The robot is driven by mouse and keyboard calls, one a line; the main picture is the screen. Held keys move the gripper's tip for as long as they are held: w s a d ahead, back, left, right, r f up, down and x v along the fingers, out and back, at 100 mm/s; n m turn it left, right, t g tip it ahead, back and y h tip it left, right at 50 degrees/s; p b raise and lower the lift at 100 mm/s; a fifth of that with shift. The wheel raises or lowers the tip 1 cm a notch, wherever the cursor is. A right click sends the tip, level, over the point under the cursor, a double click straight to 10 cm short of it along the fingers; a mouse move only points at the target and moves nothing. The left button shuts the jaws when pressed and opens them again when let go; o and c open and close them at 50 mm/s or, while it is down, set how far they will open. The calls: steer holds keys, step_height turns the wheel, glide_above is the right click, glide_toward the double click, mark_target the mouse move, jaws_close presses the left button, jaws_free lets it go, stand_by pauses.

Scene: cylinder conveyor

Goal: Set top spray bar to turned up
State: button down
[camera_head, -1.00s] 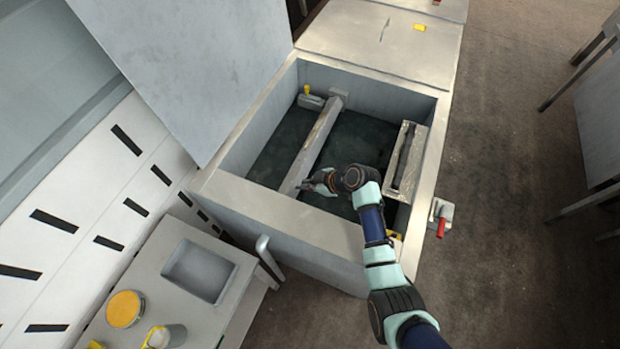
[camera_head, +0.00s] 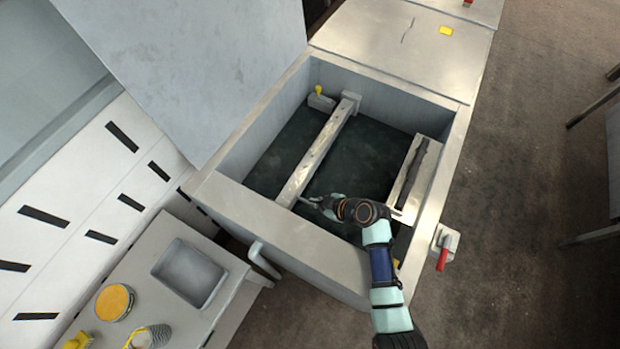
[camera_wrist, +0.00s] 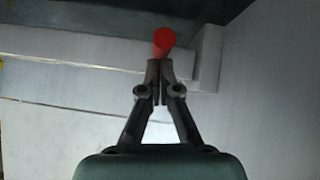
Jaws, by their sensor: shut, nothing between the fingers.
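A long pale grey bar (camera_head: 322,148), which looks like the top spray bar, spans the inside of the open tank (camera_head: 250,205). My gripper (camera_head: 314,202) is inside the tank, beside the bar's near end. In the wrist view my gripper (camera_wrist: 158,72) is shut and empty. A small red knob (camera_wrist: 164,40) shows just beyond the fingertips, in front of a pale bar (camera_wrist: 70,45) and its end block (camera_wrist: 207,55). I cannot tell whether the fingertips touch the knob. In the head view the red knob is too small or hidden to see.
A pale tray-like fitting (camera_head: 417,182) with a dark slot lies along the tank's right side. A yellow-topped fitting (camera_head: 320,97) sits in the far corner. A red-handled valve (camera_head: 443,255) is on the outer right wall. The raised lid (camera_head: 200,70) stands at the left.

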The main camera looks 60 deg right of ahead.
steer(key=shift+a, duration=0.1)
stand_by(0.3)
steer(key=s+f+p+v, duration=0.1)
steer(key=p+v, duration=0.3)
steer(key=v, duration=0.7)
steer(key=shift+a, duration=0.35)
steer(key=shift+s+r, duration=0.1)
steer(key=shift+s, duration=0.05)
